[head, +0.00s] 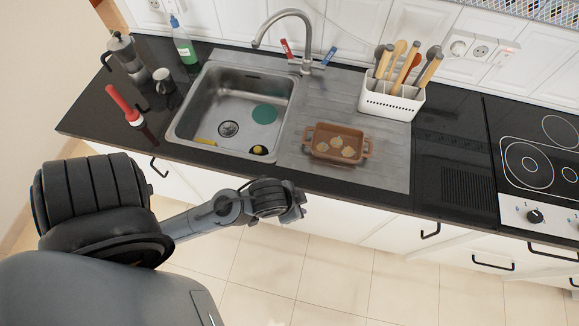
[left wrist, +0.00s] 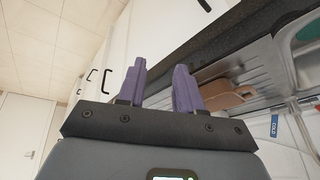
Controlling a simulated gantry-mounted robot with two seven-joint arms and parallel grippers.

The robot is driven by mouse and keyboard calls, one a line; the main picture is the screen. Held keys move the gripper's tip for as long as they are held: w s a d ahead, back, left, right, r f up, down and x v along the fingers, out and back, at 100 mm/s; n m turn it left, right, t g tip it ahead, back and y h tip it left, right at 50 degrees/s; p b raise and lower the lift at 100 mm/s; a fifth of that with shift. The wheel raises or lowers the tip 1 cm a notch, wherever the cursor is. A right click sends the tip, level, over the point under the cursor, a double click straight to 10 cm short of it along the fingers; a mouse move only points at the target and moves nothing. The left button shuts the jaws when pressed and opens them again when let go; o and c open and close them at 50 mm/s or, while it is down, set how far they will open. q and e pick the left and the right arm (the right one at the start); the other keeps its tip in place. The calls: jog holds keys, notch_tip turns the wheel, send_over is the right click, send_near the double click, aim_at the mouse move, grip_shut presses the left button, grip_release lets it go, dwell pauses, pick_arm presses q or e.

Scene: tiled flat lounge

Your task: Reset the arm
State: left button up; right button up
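My left arm comes in from the left in the head view, and its gripper (head: 299,206) hangs in front of the counter's front edge, below the brown dish. In the left wrist view the gripper (left wrist: 158,85) shows two purple fingers standing apart with nothing between them. It touches no object that I can see. My right gripper is in neither view.
The black counter (head: 450,130) holds a steel sink (head: 215,80), a brown dish (head: 337,145) with several pale pieces, a white utensil holder (head: 390,103), a moka pot (head: 127,55), a red-handled brush (head: 122,103) and a green bottle (head: 184,45). A hob (head: 540,150) is at right. The tiled floor (head: 330,265) is clear.

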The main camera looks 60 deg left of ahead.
pick_arm(q)
jog(key=s, duration=0.1)
jog(key=s+d+g, duration=0.1)
jog(key=s, duration=0.1)
jog(key=shift+n, duration=0.4)
notch_tip(320, 180, up, 24)
jog(key=p, duration=2.4)
jog(key=shift+r, duration=0.2)
jog(key=shift+o, duration=0.5)
